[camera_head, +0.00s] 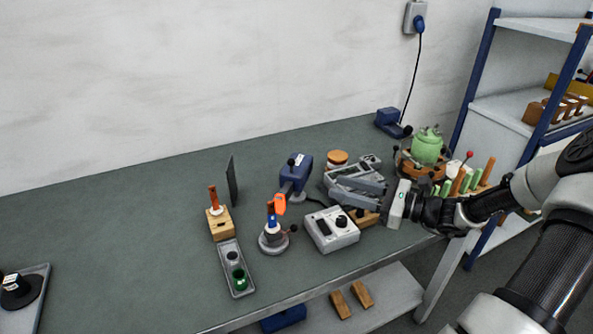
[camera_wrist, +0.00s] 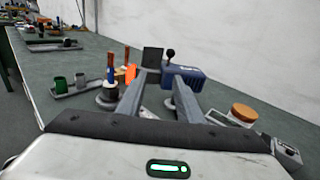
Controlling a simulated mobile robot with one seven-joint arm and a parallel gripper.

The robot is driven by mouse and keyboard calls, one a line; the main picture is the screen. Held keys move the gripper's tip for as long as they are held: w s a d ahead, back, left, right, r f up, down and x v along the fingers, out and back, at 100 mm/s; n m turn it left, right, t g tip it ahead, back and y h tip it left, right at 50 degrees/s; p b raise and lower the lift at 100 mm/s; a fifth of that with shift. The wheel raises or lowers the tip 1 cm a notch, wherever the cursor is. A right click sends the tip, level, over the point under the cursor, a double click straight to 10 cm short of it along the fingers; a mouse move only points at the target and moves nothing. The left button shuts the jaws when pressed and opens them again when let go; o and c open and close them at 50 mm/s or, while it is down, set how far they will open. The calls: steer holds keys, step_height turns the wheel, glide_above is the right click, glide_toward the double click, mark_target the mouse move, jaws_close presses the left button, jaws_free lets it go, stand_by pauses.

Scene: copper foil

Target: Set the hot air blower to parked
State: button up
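The hot air blower, as I take it, is the blue housing (camera_head: 297,172) in the middle of the bench, with a black ball knob on top and an orange piece (camera_head: 280,204) at its front. It also shows in the wrist view (camera_wrist: 188,74), its knob standing up. My gripper (camera_head: 332,187) is open and empty, to the right of the blower and apart from it, its fingers pointing left. In the wrist view the two fingers (camera_wrist: 156,88) are spread, the blower beyond them. The fingers cover part of the blower's lower front there.
A grey control box (camera_head: 332,229) with a black knob sits in front of my fingers. A round stand (camera_head: 273,242) with an upright tool is at the blower's front left. A green pot (camera_head: 427,147) stands behind my gripper. The bench's left side is mostly clear.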

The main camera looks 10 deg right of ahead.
steer(key=d, duration=0.2)
steer(key=m+b, duration=0.1)
glide_toward(291, 167)
steer(key=shift+t, duration=0.4)
steer(key=x, duration=1)
steer(key=shift+f, duration=0.4)
jaws_close()
